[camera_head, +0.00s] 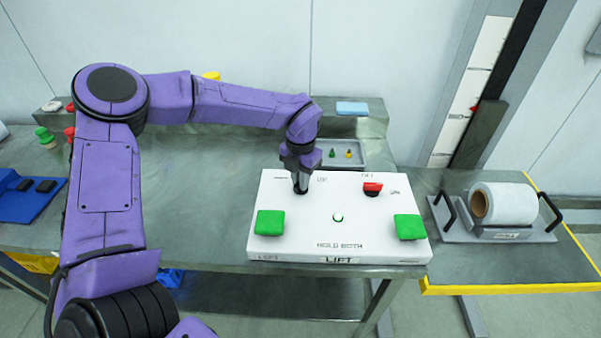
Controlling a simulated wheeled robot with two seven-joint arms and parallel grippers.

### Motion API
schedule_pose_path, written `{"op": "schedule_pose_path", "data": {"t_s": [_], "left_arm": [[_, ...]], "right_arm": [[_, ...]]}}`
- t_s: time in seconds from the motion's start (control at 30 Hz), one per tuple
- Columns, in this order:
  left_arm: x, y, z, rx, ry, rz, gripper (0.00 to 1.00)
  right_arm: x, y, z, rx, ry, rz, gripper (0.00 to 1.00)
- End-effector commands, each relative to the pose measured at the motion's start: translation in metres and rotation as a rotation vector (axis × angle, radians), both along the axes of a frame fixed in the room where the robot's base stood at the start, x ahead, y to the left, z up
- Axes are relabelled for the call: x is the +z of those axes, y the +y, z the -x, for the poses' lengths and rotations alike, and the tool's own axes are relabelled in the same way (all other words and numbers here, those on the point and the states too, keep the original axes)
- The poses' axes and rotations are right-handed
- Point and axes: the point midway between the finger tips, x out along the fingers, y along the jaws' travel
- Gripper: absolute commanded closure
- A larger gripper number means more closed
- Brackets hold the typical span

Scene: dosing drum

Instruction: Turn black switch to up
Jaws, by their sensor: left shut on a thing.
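A white control box (300,225) lies on the grey table, with printed labels such as "HOLD BOTH" and "LIFT". My left gripper (300,187) points down at the box's upper left. It is shut on the black switch there, which is mostly hidden by the fingers; its direction cannot be told. A red switch (372,188) stands at the box's upper right. A green pad (269,222) is at the left and another green pad (409,227) at the right. A small round green-rimmed button (338,217) sits in the middle. My right gripper is not in view.
A grey tray (358,152) with small green and yellow pieces stands behind the box, near a light blue block (352,108). A white roll (510,203) rests on a handled tray at the right. A blue tray (30,200) lies at far left.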

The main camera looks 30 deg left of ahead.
Motion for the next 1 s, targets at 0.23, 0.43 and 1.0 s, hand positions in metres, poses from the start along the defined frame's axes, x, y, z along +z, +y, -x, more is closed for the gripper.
{"op": "schedule_pose_path", "data": {"t_s": [0.23, 0.43, 1.0], "left_arm": [[0.003, 0.0, -0.001, -0.138, -0.003, 0.0, 1.0], [0.002, 0.0, -0.001, -0.198, -0.005, -0.001, 1.0], [0.001, 0.0, -0.002, -0.222, -0.006, -0.001, 0.72]], "right_arm": [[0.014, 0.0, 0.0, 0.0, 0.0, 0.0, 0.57], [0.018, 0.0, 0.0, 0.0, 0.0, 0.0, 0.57], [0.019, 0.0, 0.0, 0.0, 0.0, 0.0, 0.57]]}}
